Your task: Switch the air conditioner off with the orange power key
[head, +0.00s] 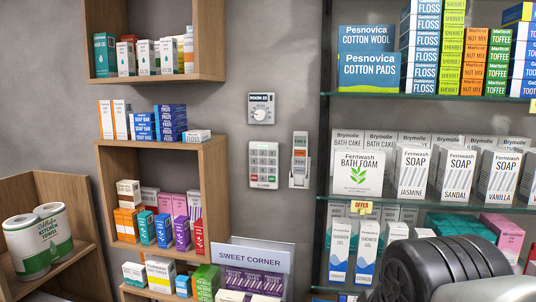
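A slim white remote-like unit (300,150) sits in a pale holder on the grey wall, just left of the dark shelf upright. It has a small display at its top and a small orange patch below it; single keys are too small to make out, so I cannot tell for certain that the patch is the power key. No air conditioner body shows. My gripper is not in view; only a dark ribbed and grey part of my arm shows at the lower right, well below the unit.
A room dial (261,108) and an alarm keypad (263,164) are on the wall left of the unit. Wooden shelves (206,190) stand to the left, stocked glass shelves (440,99) to the right. A sweet corner sign (252,256) stands below.

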